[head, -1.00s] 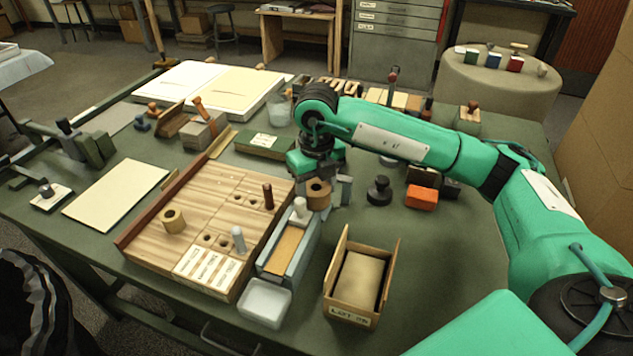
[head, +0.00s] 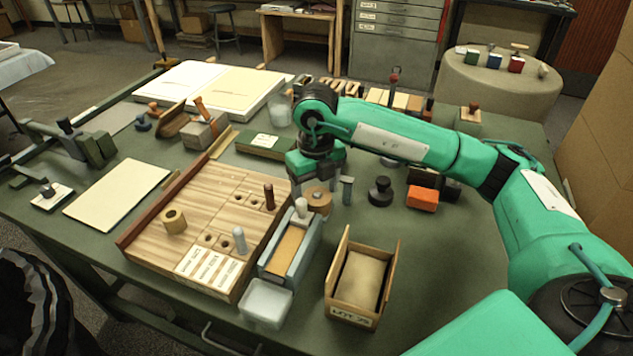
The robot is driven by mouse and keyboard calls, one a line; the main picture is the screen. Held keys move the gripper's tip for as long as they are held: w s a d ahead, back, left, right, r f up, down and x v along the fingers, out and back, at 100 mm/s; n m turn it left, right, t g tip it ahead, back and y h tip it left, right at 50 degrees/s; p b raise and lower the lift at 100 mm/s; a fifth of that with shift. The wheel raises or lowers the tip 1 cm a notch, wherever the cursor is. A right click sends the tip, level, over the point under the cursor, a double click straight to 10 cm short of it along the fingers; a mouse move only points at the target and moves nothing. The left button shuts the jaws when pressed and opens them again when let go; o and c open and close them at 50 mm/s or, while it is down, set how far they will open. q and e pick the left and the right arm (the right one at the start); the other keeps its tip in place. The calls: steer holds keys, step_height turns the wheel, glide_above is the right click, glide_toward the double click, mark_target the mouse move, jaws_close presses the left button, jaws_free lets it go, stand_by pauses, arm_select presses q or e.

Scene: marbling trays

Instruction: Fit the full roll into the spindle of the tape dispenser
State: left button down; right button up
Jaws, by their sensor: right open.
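A brown roll (head: 318,204) with a hole in its top lies at the far end of a blue-grey trough-like body (head: 273,263), which looks like the tape dispenser. It has a pale knob at its far part and a tan strip inside. I cannot tell whether the roll sits on a spindle or rests beside the body. My right gripper (head: 321,190) is open above the roll, one finger on each side, apart from it as far as I can see. My left gripper is not in view.
The wooden board (head: 213,192) with holes, pegs and labels lies left of the trough. A white tray (head: 266,302) and an open wooden box (head: 343,300) stand in front. A black stamp-like piece (head: 380,192) and an orange block (head: 421,199) stand right of the gripper.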

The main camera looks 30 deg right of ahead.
steer(key=shift+w+d+r, duration=0.15)
steer(key=shift+d+r, duration=0.05)
steer(key=shift+d, duration=0.05)
steer(key=shift+r, duration=0.15)
step_height(320, 180, up, 13)
steer(key=p, duration=0.1)
steer(key=shift+a, duration=0.2)
stand_by(0.5)
